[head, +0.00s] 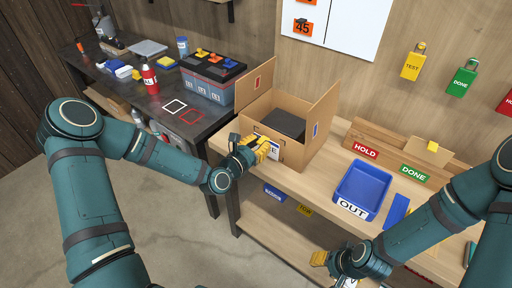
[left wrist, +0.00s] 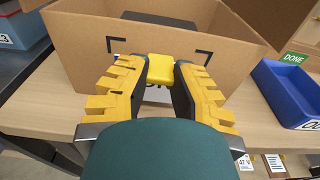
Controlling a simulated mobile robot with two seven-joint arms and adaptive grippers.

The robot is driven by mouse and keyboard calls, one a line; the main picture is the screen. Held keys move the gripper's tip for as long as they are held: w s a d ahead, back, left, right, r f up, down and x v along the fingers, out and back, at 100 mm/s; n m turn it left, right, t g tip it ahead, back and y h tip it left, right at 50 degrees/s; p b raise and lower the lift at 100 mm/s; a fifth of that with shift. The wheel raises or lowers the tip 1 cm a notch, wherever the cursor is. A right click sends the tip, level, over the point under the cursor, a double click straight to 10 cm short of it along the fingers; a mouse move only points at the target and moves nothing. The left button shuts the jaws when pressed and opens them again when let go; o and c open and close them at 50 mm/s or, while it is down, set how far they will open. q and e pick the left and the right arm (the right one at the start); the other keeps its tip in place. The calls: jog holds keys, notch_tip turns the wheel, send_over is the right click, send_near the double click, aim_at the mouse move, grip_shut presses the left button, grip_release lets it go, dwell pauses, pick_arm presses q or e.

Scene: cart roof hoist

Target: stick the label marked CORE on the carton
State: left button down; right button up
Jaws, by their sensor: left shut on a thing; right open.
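The open carton (head: 292,152) stands on the wooden bench with its flaps up and a dark box (head: 286,123) inside. Its front wall also shows in the left wrist view (left wrist: 85,52), with black corner marks. My left gripper (head: 264,148) is at this front wall, shut on the yellow grip (left wrist: 163,69) of a label. The white label (head: 274,151) shows a letter E at its right end; my fingers cover the rest. I cannot tell whether it touches the carton. My right gripper (head: 325,260) is open and empty, low in front of the bench.
A blue OUT tray (head: 351,207) and the HOLD (head: 366,150) and DONE (head: 415,174) signs are right of the carton. Blue (head: 275,193) and yellow (head: 305,210) tags hang at the bench's front edge. A dark table (head: 150,95) with bottles stands left.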

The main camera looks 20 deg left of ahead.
pick_arm(q)
jog(key=shift+w+d, duration=0.2)
jog(key=shift+w, duration=0.5)
dwell(2.2)
jog(key=shift+c, duration=1.4)
grip_release()
jog(key=shift+s, duration=0.1)
jog(key=v, duration=0.6)
jog(key=shift+s+a+f+p, duration=0.15)
jog(key=shift+s+f+p, duration=0.15)
jog(key=shift+s+p, duration=0.1)
notch_tip(320, 180, up, 10)
